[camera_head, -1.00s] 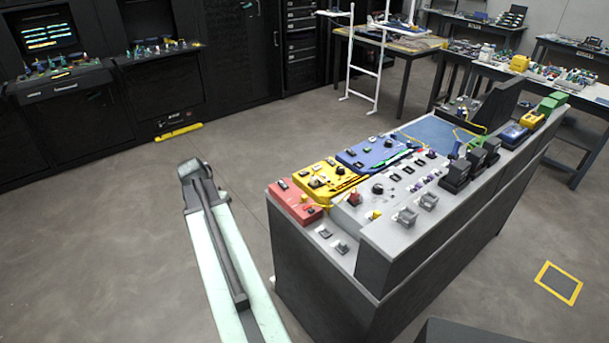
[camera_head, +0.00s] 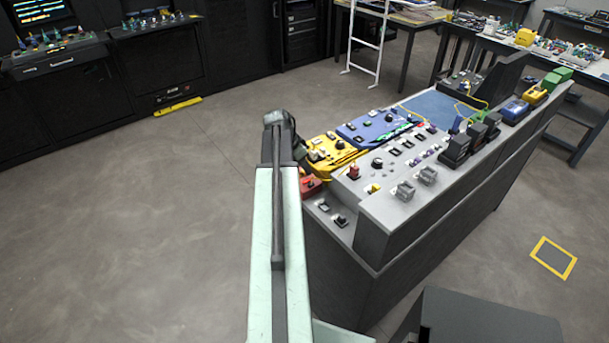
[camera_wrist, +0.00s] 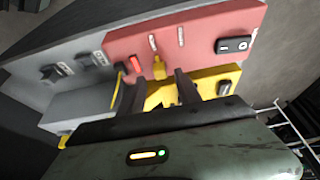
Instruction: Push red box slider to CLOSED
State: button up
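The red box (camera_head: 311,187) sits at the near left corner of the grey console, mostly hidden behind my arm. In the wrist view the red box (camera_wrist: 200,42) fills the upper middle. Its face has a small yellow handle (camera_wrist: 160,67), a bright red piece (camera_wrist: 135,65), a black rocker switch (camera_wrist: 234,45) and small white labels. I cannot read the labels or tell for certain which part is the slider. My gripper (camera_wrist: 160,80) is open and empty, its dark fingers apart. The yellow handle appears between the fingertips; contact cannot be told.
The yellow box (camera_head: 333,155) and blue box (camera_head: 375,130) lie beyond the red box on the console. Grey console switches (camera_head: 340,220) lie to its right. In the wrist view, yellow casing (camera_wrist: 200,84) shows behind the fingers. Open floor lies left of my arm.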

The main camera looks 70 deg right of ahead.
jog(key=shift+b+x, duration=0.3)
jog(key=shift+x, duration=0.7)
jog(key=shift+r, duration=0.1)
grip_shut()
dwell(0.5)
